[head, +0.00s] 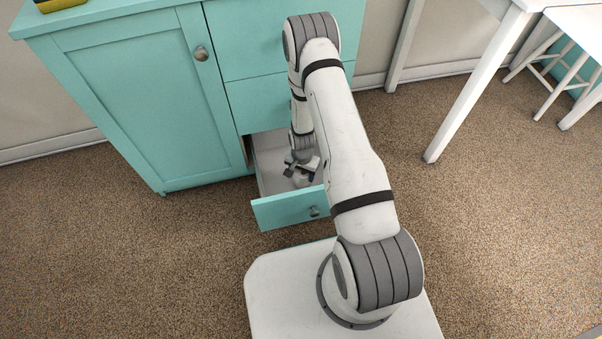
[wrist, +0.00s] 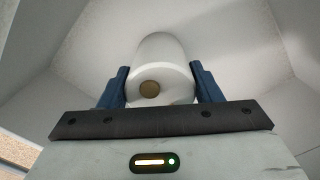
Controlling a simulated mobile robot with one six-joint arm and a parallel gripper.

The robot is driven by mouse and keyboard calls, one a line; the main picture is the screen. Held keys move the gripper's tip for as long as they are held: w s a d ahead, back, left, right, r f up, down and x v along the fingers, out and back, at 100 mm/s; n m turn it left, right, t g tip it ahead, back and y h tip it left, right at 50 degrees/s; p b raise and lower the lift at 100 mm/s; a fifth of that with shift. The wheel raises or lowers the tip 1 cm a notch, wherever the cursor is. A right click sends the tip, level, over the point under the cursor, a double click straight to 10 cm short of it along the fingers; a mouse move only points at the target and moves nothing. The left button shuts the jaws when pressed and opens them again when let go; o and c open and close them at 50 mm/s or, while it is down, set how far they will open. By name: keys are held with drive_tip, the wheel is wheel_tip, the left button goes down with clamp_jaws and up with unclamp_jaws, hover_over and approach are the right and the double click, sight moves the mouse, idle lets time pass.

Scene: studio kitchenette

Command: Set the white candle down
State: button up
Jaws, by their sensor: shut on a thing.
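The white candle (wrist: 160,58) is a pale cylinder with a brownish round spot on the end nearest the wrist camera. My gripper (wrist: 161,88) is shut on it, with one blue finger on each side. In the head view my gripper (head: 302,168) is inside the open bottom drawer (head: 279,211) of the turquoise cabinet. The drawer's pale walls surround the candle in the wrist view. My arm hides part of the drawer in the head view. I cannot tell whether the candle touches the drawer floor.
The turquoise cabinet (head: 140,95) stands behind the drawer, with a closed door and closed upper drawers. A yellow and dark object (head: 60,4) lies on its top. A white table (head: 480,75) and a stool (head: 560,75) stand at the right. Brown carpet lies clear around.

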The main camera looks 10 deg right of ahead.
drive_tip(key=shift+f, duration=0.2)
drive_tip(key=o, duration=1.1)
drive_tip(key=shift+r, duration=0.15)
